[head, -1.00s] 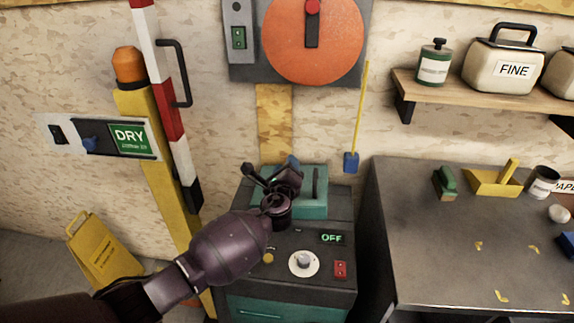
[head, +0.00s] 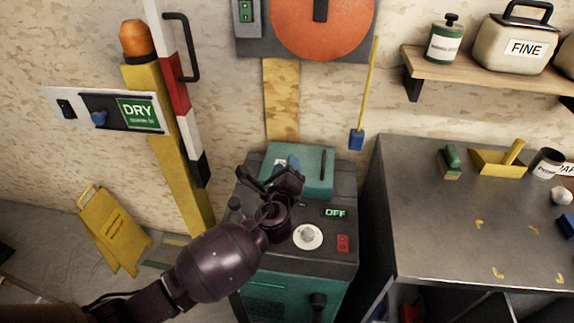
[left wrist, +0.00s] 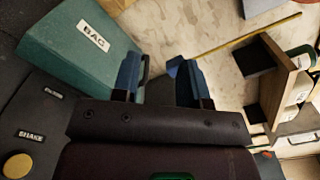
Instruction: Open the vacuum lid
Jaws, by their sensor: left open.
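The vacuum (head: 262,287) is a teal and black cabinet with an "OFF" display. Its teal lid (head: 309,157) is at the back of the top and looks shut. A dark handle (head: 323,163) runs along the lid's right part. In the left wrist view the lid (left wrist: 70,55), marked "BAG", is at upper left, with the handle (left wrist: 145,72) beside the left-hand finger. My left gripper (head: 287,165) is over the lid, left of the handle. Its blue fingers (left wrist: 155,78) are open, and contact with the handle cannot be told. My right gripper is not in view.
A grey workbench (head: 430,215) stands close on the right, a shelf (head: 480,70) above it. A yellow post (head: 170,140) and striped barrier (head: 178,95) stand left. A yellow floor sign (head: 113,235) is at far left. A blue-tipped yellow rod (head: 367,95) hangs behind.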

